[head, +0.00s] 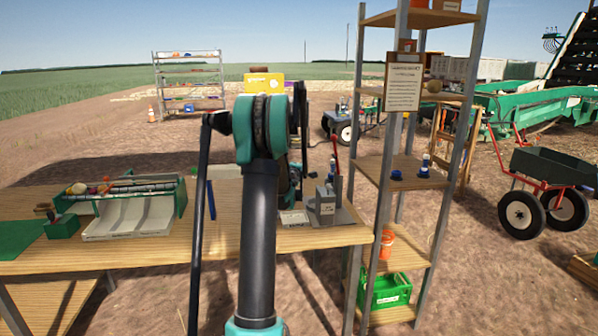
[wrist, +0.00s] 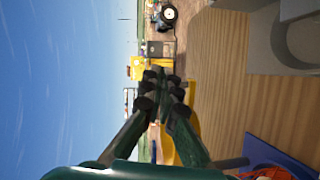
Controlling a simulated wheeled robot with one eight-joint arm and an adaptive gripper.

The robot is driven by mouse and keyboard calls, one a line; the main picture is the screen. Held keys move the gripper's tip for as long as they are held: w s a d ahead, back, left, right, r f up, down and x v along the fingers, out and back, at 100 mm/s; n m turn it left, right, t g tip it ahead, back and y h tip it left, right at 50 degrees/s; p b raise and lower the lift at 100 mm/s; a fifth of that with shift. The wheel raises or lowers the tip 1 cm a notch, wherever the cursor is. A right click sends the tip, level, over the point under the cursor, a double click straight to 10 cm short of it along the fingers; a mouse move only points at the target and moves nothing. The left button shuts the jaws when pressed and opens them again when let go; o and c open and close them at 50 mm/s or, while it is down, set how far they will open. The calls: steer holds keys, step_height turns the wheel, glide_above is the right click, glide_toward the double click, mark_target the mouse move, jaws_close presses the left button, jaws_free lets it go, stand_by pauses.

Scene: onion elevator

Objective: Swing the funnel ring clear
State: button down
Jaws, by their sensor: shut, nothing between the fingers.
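My gripper (wrist: 162,92) shows in the wrist view with its dark fingertips together, shut and empty, above the wooden table. A grey part with a rounded opening (wrist: 298,38) lies at the upper right of that view, apart from my fingers. It is cut off by the frame, and I cannot tell if it is the funnel ring. In the head view a grey block device (head: 325,208) with a red lever (head: 334,150) stands at the table's right end. My arm hides my gripper and part of the table there, and I cannot clearly make out the funnel ring.
The wooden table (head: 140,252) holds a green-sided tray (head: 128,224) and a green block (head: 62,226). A metal-post shelf (head: 402,172) stands close on the right, with a green crate (head: 386,290) low down. In the wrist view a blue item (wrist: 262,152) lies at lower right.

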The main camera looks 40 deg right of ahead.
steer(key=shift+x, duration=0.75)
steer(key=shift+w+r, duration=0.1)
